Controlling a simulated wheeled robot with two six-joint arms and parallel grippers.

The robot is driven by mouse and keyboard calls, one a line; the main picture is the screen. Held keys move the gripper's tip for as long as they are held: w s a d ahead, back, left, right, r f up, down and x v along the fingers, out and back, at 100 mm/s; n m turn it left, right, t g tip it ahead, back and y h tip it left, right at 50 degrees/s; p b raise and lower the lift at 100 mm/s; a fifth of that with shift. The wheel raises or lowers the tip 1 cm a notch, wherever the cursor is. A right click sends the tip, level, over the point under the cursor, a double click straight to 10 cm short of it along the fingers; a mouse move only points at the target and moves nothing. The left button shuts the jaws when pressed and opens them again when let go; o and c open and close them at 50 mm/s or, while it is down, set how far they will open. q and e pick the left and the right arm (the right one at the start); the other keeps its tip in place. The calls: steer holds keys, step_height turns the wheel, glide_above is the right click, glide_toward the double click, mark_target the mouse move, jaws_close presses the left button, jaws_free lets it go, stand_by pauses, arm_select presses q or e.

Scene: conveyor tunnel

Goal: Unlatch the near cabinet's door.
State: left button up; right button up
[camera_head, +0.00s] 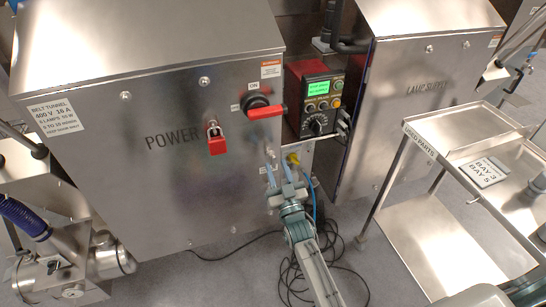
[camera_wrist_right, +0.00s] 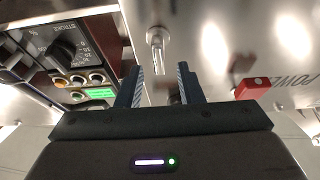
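The near cabinet (camera_head: 130,180) is a brushed steel box marked POWER with its door shut. A small metal latch (camera_head: 270,156) sits at the door's right edge; it shows as a short bright lever in the right wrist view (camera_wrist_right: 156,50). A red-handled rotary switch (camera_head: 264,112) is above it, its handle pointing right. A red padlock (camera_head: 217,146) hangs on the door. My right gripper (camera_head: 280,172) is just below the latch, fingers apart and empty. In the right wrist view the latch lies beyond the gap between the fingertips (camera_wrist_right: 158,72). My left gripper is not in view.
A control box (camera_head: 322,98) with a green screen, knob and buttons is right of the door edge. The LAMP SUPPLY cabinet (camera_head: 410,95) stands farther right. A steel cart (camera_head: 420,205) is at right. Black cables (camera_head: 292,275) lie on the floor.

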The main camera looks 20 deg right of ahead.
mark_target(274, 161)
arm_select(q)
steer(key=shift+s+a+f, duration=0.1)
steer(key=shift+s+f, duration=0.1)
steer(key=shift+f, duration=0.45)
arm_select(e)
steer(key=shift+x, duration=2)
jaws_close()
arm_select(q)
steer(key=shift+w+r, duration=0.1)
